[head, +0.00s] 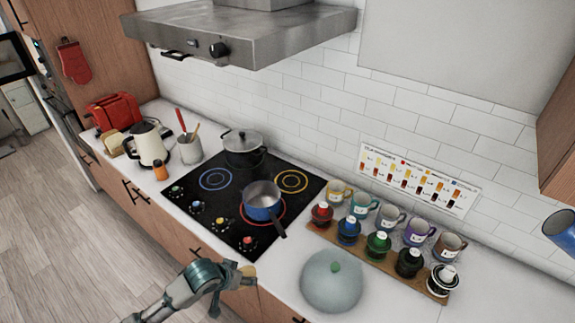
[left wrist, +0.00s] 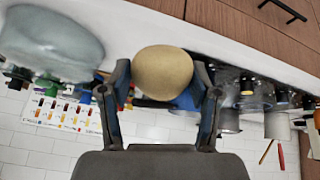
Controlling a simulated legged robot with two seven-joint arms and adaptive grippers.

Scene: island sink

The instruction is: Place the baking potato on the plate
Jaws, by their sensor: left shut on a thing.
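The baking potato (left wrist: 163,72) is a tan, rounded thing held between the two fingers of my left gripper (left wrist: 163,92) in the left wrist view. In the head view the left gripper (head: 240,280) is at the counter's front edge, in front of the cooktop and left of a pale grey-green dome. A small part of the potato (head: 249,270) shows at its fingertips. The dome (head: 332,281) has a green knob on top and stands on the counter; it also shows in the left wrist view (left wrist: 50,43). I cannot make out a plate. My right gripper is out of view.
A black cooktop (head: 222,230) carries a blue saucepan (head: 262,203) and a lidded dark pot (head: 243,150). A wooden rack (head: 320,232) with several colored jars and mugs stands behind the dome. A kettle (head: 149,145) and red toaster (head: 113,110) are at the far left.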

